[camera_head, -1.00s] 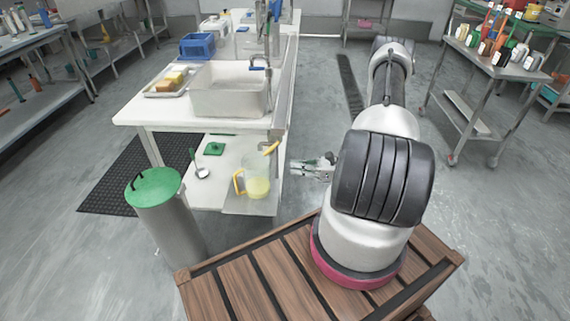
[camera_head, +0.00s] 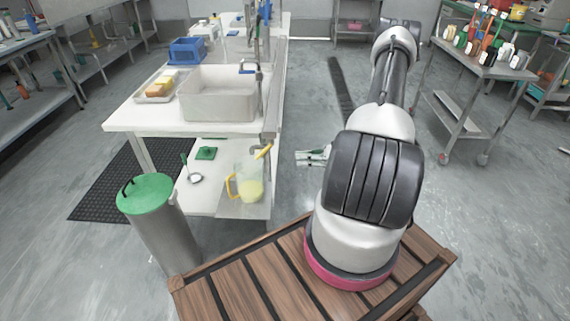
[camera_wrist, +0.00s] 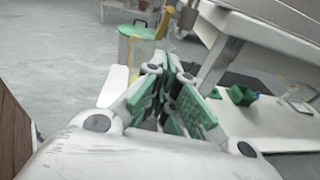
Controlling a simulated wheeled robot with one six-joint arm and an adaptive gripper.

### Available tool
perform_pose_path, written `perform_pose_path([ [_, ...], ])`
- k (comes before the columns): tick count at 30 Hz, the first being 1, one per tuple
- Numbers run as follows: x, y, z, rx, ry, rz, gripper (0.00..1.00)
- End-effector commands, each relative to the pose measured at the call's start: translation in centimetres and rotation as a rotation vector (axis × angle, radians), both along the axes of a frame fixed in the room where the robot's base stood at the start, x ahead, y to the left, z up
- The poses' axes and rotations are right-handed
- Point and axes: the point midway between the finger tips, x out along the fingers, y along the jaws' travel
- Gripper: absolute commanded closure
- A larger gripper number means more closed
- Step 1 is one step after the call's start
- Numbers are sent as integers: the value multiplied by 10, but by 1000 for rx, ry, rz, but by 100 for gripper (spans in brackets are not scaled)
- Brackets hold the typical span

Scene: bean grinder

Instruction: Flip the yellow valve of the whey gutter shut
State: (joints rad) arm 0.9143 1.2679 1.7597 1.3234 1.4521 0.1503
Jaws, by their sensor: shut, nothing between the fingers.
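The yellow valve lever (camera_head: 263,151) sits at the near end of the grey whey gutter (camera_head: 271,112), which runs along the right side of the white table. The lever is tilted, its upper end to the right. Just below it stands a clear jug (camera_head: 250,188) with a yellow handle and pale yellow liquid. My gripper (camera_head: 300,156) is to the right of the lever, apart from it, and points left. In the wrist view my gripper (camera_wrist: 172,68) is shut and empty. A yellow upright piece (camera_wrist: 163,22) shows beyond the fingertips; it may be the lever.
A grey bin with a green lid (camera_head: 147,193) stands at the table's near left corner; it also shows in the wrist view (camera_wrist: 137,31). The table (camera_head: 150,112) carries a large basin (camera_head: 218,95). The floor right of the gutter is clear up to my arm. A trolley (camera_head: 490,62) stands at right.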

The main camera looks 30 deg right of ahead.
Motion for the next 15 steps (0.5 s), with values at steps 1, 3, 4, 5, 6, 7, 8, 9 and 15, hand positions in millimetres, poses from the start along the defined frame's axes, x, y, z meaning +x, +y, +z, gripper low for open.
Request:
perform_pose_path([
  [1,7,1,17,-39,-3,20,100],
  [3,11,4,33,-92,23,41,100],
  [4,12,5,38,-117,40,47,100],
  [5,13,7,43,-139,60,51,100],
  [6,12,8,47,-170,90,55,100],
  [7,11,9,50,-192,116,56,100],
  [8,9,10,50,-215,145,55,100],
  [9,5,10,49,-243,192,47,100],
  [15,-13,3,23,-290,355,3,100],
])
